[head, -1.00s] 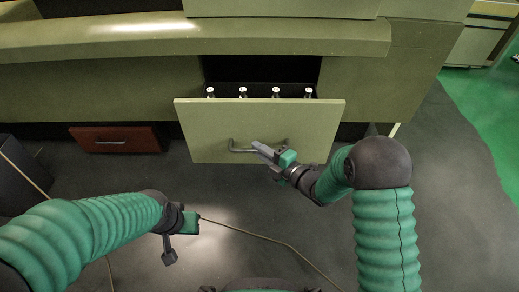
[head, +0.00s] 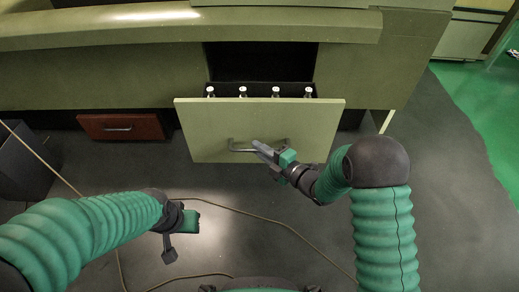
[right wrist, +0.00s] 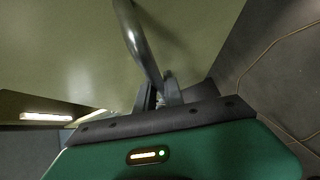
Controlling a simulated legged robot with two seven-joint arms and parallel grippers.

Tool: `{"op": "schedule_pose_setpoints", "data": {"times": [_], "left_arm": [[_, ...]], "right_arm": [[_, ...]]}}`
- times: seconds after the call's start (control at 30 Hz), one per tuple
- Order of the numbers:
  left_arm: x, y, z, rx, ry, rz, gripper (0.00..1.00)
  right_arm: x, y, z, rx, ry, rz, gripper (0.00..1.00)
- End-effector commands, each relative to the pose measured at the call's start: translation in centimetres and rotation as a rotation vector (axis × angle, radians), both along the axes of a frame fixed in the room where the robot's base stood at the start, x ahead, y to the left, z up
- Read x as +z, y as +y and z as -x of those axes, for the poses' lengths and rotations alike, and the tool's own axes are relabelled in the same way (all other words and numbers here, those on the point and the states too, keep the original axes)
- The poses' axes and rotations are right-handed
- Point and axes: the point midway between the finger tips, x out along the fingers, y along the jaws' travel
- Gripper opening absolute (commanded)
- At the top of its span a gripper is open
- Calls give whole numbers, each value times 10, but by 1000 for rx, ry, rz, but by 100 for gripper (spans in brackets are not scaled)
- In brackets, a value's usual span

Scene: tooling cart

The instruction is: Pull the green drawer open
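The green drawer (head: 215,130) stands well out from the cart in the head view, with several white-capped bottles (head: 243,92) in a row inside it. Its grey bar handle (head: 238,148) is on the front face. My right gripper (head: 264,150) is at the right part of the handle. In the right wrist view the handle (right wrist: 140,42) runs down between the fingers of my right gripper (right wrist: 159,95), which look closed around it. My left gripper (head: 178,240) hangs at the lower left, away from the drawer; its finger opening is not clear.
The green cart body (head: 385,75) spans the back. A red drawer unit (head: 122,127) and a dark bin (head: 25,165) are at the left. A thin cable (head: 262,220) lies across the grey floor (head: 450,200). The floor at the right is clear.

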Motion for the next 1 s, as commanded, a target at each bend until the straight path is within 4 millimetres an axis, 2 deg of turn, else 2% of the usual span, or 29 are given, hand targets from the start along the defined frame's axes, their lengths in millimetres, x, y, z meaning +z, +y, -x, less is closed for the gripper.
{"op": "schedule_pose_setpoints", "data": {"times": [0.03, 0.2, 0.57, 0.67, 1.0], "left_arm": [[-1, 0, 0, 0, 0, 0, 36], [-1, 0, 0, 0, 0, 0, 36], [4, 0, 0, 0, 0, 0, 36], [13, 0, 0, 0, 0, 0, 36], [48, 0, 0, 0, 0, 0, 36]], "right_arm": [[-5, -1, 1, -1, 10, 6, 14], [-3, -1, 1, -1, 6, 4, 34], [2, -5, 4, -2, 1, 2, 34], [7, -17, 15, -4, 3, 2, 34], [20, -87, 83, -7, 7, 3, 34]]}}
